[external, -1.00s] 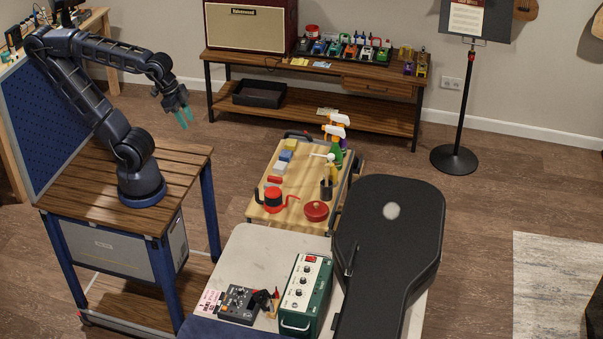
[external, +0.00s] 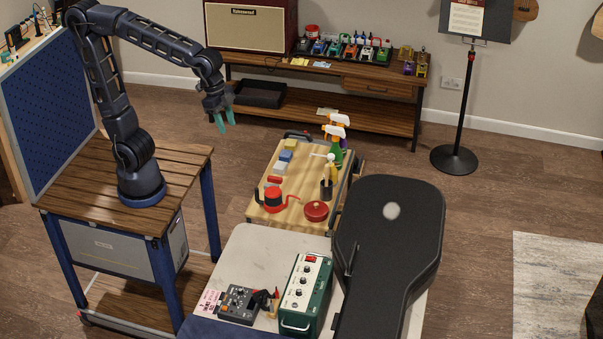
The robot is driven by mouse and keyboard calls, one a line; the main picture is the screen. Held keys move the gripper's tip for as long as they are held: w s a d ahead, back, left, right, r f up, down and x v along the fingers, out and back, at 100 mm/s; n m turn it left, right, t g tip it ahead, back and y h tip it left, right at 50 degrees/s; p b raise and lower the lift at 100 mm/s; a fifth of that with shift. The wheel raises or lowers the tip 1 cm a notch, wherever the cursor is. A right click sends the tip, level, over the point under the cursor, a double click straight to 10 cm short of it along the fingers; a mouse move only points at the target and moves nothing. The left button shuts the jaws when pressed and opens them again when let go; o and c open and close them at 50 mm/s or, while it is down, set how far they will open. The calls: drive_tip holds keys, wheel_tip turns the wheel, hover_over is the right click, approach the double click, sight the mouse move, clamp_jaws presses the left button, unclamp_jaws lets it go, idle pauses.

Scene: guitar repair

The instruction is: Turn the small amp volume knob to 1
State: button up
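A small green amp (external: 321,302) stands on the pale table at the front, with its light panel facing up. The panel carries a red switch (external: 311,259) and several dark knobs, one of them in the middle (external: 302,281). The labels and knob settings are too small to read, so I cannot tell which is the volume knob. My gripper (external: 225,126) hangs in the air, fingers downward, behind and left of the amp and well away from it. Its two teal fingers are apart with nothing between them.
A grey pedal-like box (external: 240,303) and small tools lie left of the amp. A black guitar case (external: 390,235) lies close on its right. A wooden cart (external: 262,216) with bottles, a red can and a brush pot stands behind. A larger red amp (external: 243,27) sits on the back shelf.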

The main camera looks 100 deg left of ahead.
drive_tip(key=w+d+f+m+g, duration=0.15)
drive_tip(key=w+d, duration=0.45)
drive_tip(key=w, duration=0.6)
drive_tip(key=m+g, duration=0.2)
drive_tip(key=m, duration=0.3)
hover_over(303, 279)
wheel_tip(303, 279, down, 22)
drive_tip(key=shift+t+y, duration=0.25)
drive_tip(key=shift+y, duration=0.15)
wheel_tip(303, 279, down, 10)
drive_tip(key=shift+f, duration=0.25)
clamp_jaws()
